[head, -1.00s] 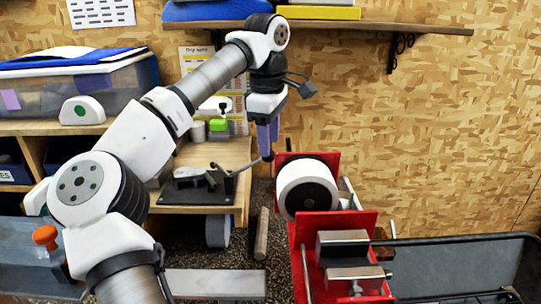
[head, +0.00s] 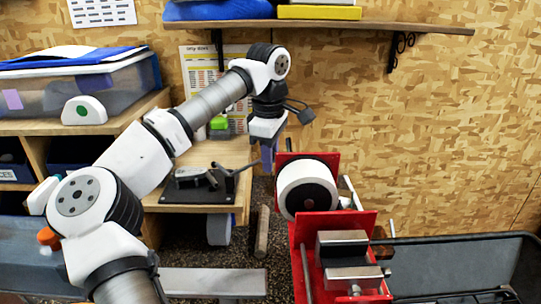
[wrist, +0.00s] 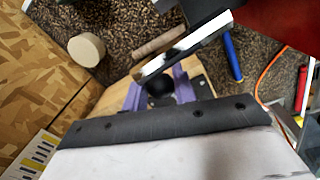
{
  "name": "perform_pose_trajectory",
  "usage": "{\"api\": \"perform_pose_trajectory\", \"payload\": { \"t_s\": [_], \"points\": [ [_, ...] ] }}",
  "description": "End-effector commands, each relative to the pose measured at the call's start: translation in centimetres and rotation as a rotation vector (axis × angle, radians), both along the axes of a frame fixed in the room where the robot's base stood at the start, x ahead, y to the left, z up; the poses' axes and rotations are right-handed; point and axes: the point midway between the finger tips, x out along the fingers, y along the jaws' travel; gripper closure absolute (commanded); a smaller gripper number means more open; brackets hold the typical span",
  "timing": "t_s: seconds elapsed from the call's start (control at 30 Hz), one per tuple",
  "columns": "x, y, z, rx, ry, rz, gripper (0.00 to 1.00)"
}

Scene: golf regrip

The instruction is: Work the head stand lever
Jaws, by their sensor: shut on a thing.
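The head stand (head: 195,194) is a dark base with a grey clamp on the wooden bench. Its thin grey lever (head: 239,170) slants up to the right. My gripper (head: 268,160) is at the lever's upper end, its purple fingers pointing down. In the wrist view the purple fingers of my gripper (wrist: 160,92) are shut around a round black knob (wrist: 160,85) at the lever's end. In the head view the fingers hide the knob.
A red machine (head: 362,222) with a white drum (head: 307,188) stands close to the right of my gripper. A wooden shelf (head: 330,26) runs above. In the wrist view a shiny metal bar (wrist: 185,45) passes near the fingers.

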Motion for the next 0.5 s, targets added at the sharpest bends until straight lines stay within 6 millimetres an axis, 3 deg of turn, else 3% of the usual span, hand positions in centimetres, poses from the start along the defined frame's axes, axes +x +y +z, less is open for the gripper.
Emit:
{"api": "perform_pose_trajectory", "payload": {
  "t_s": [0.27,0.5],
  "points": [
    [0.0,-0.2,-0.3,0.000,-0.001,-0.001,1.00],
    [-0.1,-1.4,-4.4,-0.001,0.003,-0.003,1.00]
  ]
}}
